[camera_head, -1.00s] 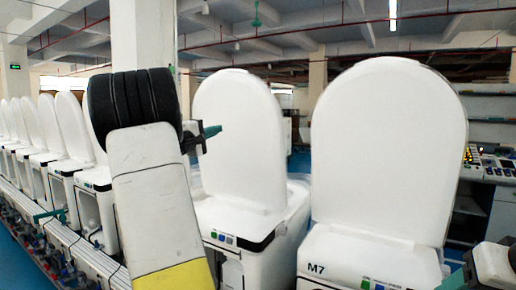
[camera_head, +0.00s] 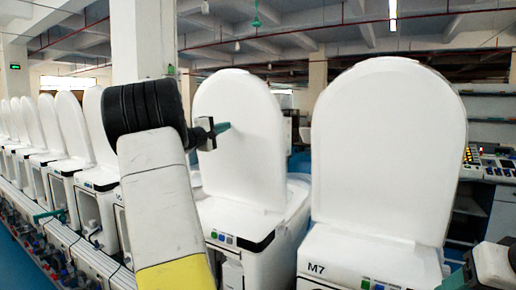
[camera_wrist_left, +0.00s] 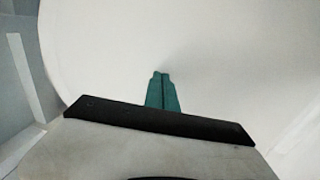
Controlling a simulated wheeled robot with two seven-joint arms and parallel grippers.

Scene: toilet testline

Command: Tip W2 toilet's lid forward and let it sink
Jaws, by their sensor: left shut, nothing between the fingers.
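The toilet in the middle of the head view has its white lid (camera_head: 245,150) standing upright. No W2 label can be read on it. My left gripper (camera_head: 222,127) is shut and empty, its teal fingers pointing right at the camera-facing side of this lid. In the left wrist view the shut fingers (camera_wrist_left: 161,85) point at a broad white lid surface (camera_wrist_left: 200,45). The tips are at or very near it; I cannot tell whether they touch. Part of my right arm shows at the lower right corner, but its fingers do not show.
Another toilet, marked M7, stands close on the right with its lid (camera_head: 388,150) upright. A row of further toilets (camera_head: 75,130) with raised lids runs off to the left. A control panel (camera_head: 485,165) stands at the far right.

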